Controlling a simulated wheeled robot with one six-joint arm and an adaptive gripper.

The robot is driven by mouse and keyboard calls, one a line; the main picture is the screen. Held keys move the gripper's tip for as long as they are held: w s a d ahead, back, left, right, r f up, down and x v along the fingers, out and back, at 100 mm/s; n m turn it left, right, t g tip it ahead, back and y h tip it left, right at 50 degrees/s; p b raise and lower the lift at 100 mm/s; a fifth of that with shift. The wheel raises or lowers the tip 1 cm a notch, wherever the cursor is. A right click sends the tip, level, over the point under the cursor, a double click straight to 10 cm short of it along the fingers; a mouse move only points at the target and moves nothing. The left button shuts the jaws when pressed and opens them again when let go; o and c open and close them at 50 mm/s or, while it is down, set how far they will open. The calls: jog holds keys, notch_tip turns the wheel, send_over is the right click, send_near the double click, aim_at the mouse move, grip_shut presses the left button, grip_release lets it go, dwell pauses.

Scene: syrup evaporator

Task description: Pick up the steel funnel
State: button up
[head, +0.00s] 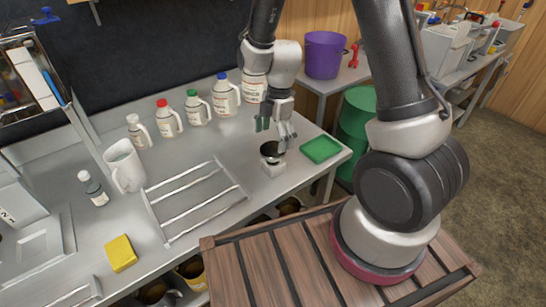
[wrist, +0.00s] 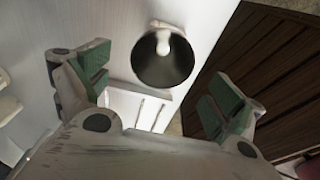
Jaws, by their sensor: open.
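The steel funnel (head: 273,149) shows as a round, dark-mouthed piece in a small pale stand (head: 273,168) near the front right of the steel bench. It also shows in the wrist view (wrist: 160,70) as a dark round bowl with a pale spot inside. My gripper (head: 275,130) is open and empty, pointing down just above the funnel. In the wrist view my gripper's green-padded fingers (wrist: 150,90) are spread wide, with the funnel beyond them and slightly above the middle of the picture. The funnel's lower part is hidden.
A green tray (head: 320,149) lies close to the right of the stand. A wire rack (head: 195,200) and a white pitcher (head: 124,165) are to the left. Several capped jugs (head: 198,108) line the back. A yellow sponge (head: 120,253) lies at the front left.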

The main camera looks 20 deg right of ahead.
aim_at(272, 152)
jog(key=f, duration=0.5)
jog(key=shift+s+a+f, duration=0.2)
jog(key=shift+a+f, duration=0.05)
jog(key=shift+f, duration=0.15)
jog(key=shift+c, duration=0.4)
jog(key=c, duration=0.9)
